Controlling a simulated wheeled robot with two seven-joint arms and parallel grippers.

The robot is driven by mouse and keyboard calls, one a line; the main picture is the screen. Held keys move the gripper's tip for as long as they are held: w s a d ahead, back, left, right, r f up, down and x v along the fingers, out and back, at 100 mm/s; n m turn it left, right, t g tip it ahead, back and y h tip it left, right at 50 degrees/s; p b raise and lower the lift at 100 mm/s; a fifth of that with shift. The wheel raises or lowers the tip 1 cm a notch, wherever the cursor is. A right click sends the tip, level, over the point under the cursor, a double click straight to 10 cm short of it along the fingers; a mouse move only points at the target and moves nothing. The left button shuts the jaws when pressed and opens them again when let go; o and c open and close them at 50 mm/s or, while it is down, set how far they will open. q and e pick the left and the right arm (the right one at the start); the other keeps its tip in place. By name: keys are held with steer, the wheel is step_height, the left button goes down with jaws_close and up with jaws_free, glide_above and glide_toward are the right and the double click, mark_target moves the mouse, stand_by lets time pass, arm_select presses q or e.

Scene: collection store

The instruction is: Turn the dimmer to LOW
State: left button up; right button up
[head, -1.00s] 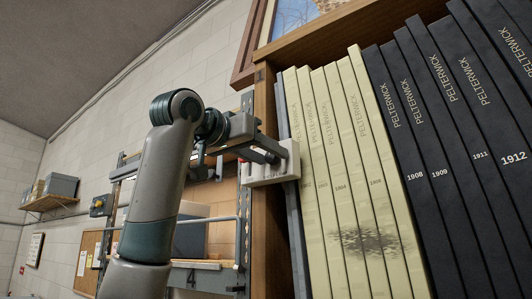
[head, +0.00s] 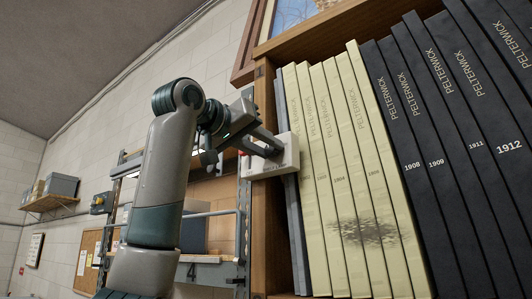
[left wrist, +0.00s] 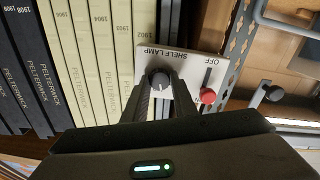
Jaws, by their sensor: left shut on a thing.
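The dimmer is a white box (head: 288,160) on the side of the wooden bookcase. In the left wrist view its white face (left wrist: 180,45) reads SHELF LAMP and OFF, upside down. The lower part of the box face is hidden behind the fingers. No LOW mark is readable. My right gripper is not in view.
Yellow volumes (head: 345,180) and black Pelterwick volumes (head: 440,150) stand in the bookcase (head: 263,190) right of the box. A metal rack (head: 243,220) stands behind my left arm. A wall shelf with boxes (head: 60,187) is far left.

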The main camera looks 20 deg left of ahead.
arm_select(q)
steer(key=n+b, duration=0.2)
steer(key=n, duration=0.1)
steer(key=shift+f+n, duration=0.15)
steer(key=shift+n, duration=0.15)
steer(key=n+b, duration=0.2)
steer(key=n, duration=0.2)
stand_by(0.3)
steer(key=o, duration=1)
steer(key=shift+a, duration=0.1)
steer(key=shift+o, duration=0.2)
steer(key=shift+s, duration=0.15)
